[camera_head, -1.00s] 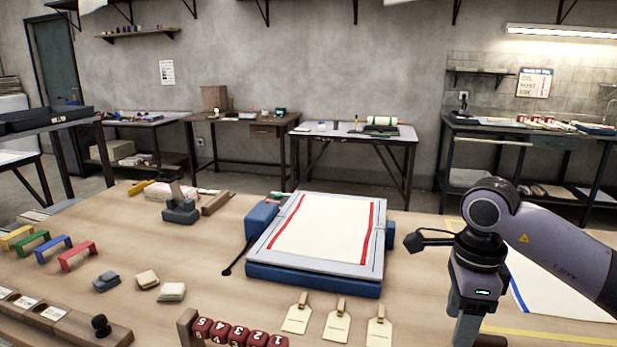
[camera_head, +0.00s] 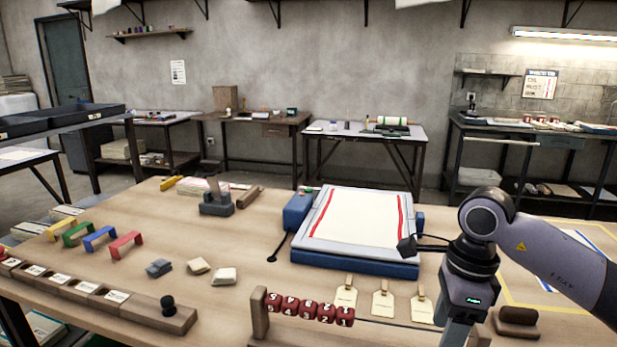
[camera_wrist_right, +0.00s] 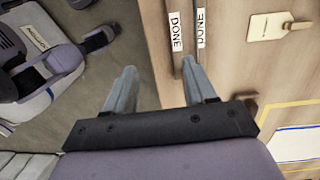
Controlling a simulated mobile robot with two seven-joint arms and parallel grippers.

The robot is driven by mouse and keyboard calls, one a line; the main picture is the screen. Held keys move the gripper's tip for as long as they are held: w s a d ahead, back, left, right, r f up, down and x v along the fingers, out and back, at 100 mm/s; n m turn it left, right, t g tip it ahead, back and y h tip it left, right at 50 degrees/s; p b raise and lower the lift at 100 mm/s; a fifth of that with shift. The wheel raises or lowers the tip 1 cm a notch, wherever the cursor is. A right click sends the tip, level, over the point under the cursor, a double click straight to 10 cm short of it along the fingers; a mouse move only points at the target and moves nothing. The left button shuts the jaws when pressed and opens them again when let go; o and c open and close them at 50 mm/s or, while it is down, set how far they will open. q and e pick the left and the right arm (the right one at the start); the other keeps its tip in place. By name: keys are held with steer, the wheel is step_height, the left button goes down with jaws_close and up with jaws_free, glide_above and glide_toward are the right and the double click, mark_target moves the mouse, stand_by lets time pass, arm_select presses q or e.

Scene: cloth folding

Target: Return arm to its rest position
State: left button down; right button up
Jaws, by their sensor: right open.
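My right arm (camera_head: 555,245) comes in from the right in the head view, with its wrist above the front right of the table. My right gripper (camera_wrist_right: 158,85) is open and empty in the right wrist view, with its two fingers well apart. It hangs over the table's front edge, with floor below one finger. In the head view its fingertips are cut off by the bottom of the picture. My left gripper is not in view. A cream cloth with red stripes (camera_head: 352,218) lies flat on a blue and grey board (camera_head: 330,257), apart from my arm.
Red number blocks (camera_head: 310,308) sit on a wooden rack at the front. Cream tags (camera_head: 382,302) and a brown block (camera_head: 516,320) lie near the arm. Two DONE labels (camera_wrist_right: 176,32) show near the gripper. Coloured arches (camera_head: 100,238) stand at the left.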

steer(key=s+a+f+g+y+p, duration=0.1)
steer(key=s+a+y, duration=0.15)
steer(key=a, duration=0.25)
steer(key=s+a+f+g+y, duration=0.1)
steer(key=s+a+f+y, duration=0.1)
steer(key=a+y, duration=0.3)
steer(key=s+a+r+m+t+y+p, duration=0.35)
steer(key=a+r+m+y, duration=0.45)
steer(key=a+m+y, duration=0.3)
steer(key=w+d+f+m+t+h, duration=0.1)
steer(key=d+f+m+t+h, duration=0.15)
steer(key=d+m+t, duration=0.4)
steer(key=w+d+f+m+t+h+p, duration=0.1)
steer(key=w+f+m+t+h, duration=0.2)
steer(key=m, duration=0.7)
steer(key=d+f+m+t+h, duration=0.2)
steer(key=d+m+t+h, duration=0.1)
steer(key=m+t, duration=0.4)
steer(key=s+d+f+m+g+h+p, duration=0.1)
steer(key=s+d+f+m+g+h, duration=0.2)
steer(key=s+f+m, duration=0.4)
steer(key=s+d+f+m+g+h, duration=0.4)
steer(key=s+d+f+m+h, duration=0.1)
steer(key=f, duration=0.6)
steer(key=shift+s+d+m+h+p, duration=0.4)
steer(key=shift+s+d+m, duration=0.45)
steer(key=shift+d+m, duration=0.25)
